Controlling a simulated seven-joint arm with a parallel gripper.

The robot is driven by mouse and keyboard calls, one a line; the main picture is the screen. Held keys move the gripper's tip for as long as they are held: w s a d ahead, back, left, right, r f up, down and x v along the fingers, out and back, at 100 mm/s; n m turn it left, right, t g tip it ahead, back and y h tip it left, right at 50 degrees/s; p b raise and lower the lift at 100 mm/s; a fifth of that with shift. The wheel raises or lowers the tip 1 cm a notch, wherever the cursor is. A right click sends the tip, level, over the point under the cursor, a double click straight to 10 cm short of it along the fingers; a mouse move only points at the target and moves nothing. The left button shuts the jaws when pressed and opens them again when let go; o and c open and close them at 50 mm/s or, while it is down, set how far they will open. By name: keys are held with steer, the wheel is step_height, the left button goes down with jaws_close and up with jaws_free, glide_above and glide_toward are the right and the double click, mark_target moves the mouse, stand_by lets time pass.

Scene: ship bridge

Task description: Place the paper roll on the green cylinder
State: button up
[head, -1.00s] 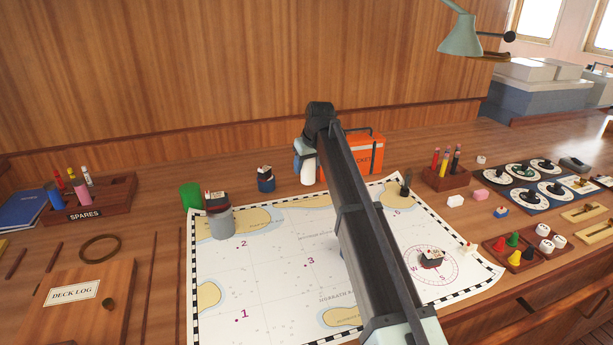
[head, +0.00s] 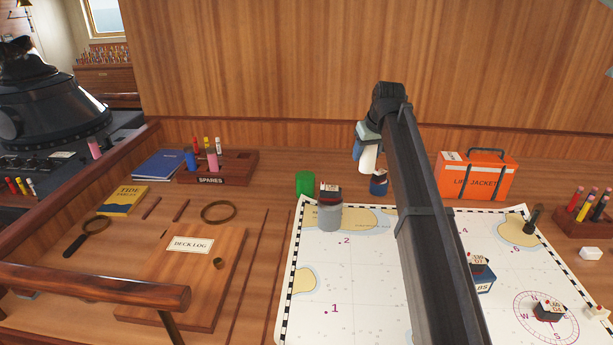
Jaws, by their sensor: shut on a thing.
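The paper roll (head: 368,159), a white upright cylinder, is in my gripper (head: 368,146) in the head view. The gripper is shut on its upper part, and the roll appears raised above the desk. The green cylinder (head: 304,184) stands upright on the desk to the left of the roll, just behind the chart's far left corner. My gripper is apart from it, to its right. My arm hides part of the chart and desk.
A small blue container (head: 379,188) is partly hidden below the roll. The spares rack (head: 240,164) stands left; an orange life jacket case (head: 478,176) stands right.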

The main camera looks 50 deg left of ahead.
steer(key=s+a+r+n, duration=0.2)
steer(key=s+a+r, duration=0.2)
steer(key=s+a, duration=0.8)
steer(key=g, duration=0.1)
glide_above(304, 174)
steer(key=shift+a+f, duration=0.1)
steer(key=shift+f, duration=3.95)
steer(key=shift+f, duration=0.2)
steer(key=o, duration=1.2)
steer(key=shift+c, duration=0.2)
steer(key=shift+r, duration=0.15)
steer(key=v, duration=1.2)
